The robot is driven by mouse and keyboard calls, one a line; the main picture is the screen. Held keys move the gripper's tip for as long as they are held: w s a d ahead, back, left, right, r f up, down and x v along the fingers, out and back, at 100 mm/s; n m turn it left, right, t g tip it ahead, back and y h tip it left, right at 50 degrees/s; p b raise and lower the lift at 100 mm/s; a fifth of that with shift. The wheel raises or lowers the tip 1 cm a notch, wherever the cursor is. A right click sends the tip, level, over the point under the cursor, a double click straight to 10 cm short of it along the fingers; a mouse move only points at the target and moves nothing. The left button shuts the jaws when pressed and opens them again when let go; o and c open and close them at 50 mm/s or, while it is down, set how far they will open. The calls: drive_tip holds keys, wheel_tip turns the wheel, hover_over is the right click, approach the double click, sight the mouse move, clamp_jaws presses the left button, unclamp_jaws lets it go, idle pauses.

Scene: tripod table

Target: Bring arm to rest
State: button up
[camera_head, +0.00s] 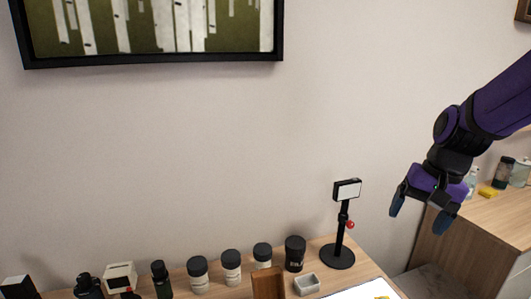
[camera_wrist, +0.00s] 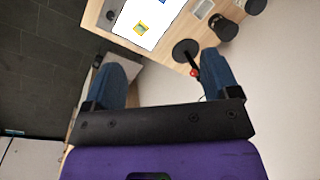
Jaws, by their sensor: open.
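My gripper (camera_head: 417,214) is at the right of the head view, on my purple and black arm. Its two blue fingertips point down and are spread apart, with nothing between them. It hangs in the air to the right of a black stand with a round base (camera_head: 338,257), apart from it. In the wrist view the open fingers of my gripper (camera_wrist: 160,80) reach up toward the table edge, and the stand's round base (camera_wrist: 185,51) shows past them.
The wooden table (camera_head: 230,292) holds several dark-lidded jars (camera_head: 231,268), a small grey box (camera_head: 307,285) and a white sheet (camera_head: 362,292). A wooden cabinet (camera_head: 470,240) with bottles stands at the right, behind my gripper. A framed picture (camera_head: 150,62) hangs on the wall.

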drive_tip(key=s+r+n+t+h, duration=0.1)
drive_tip(key=s+r+n+t, duration=0.1)
drive_tip(key=s+r, duration=0.3)
drive_tip(key=s+r+n+t+h, duration=0.1)
drive_tip(key=s+r+n+t, duration=0.1)
drive_tip(key=s, duration=0.7)
drive_tip(key=shift+s+d+r+n+t, duration=0.25)
drive_tip(key=shift+r+n, duration=0.25)
drive_tip(key=shift+r, duration=0.9)
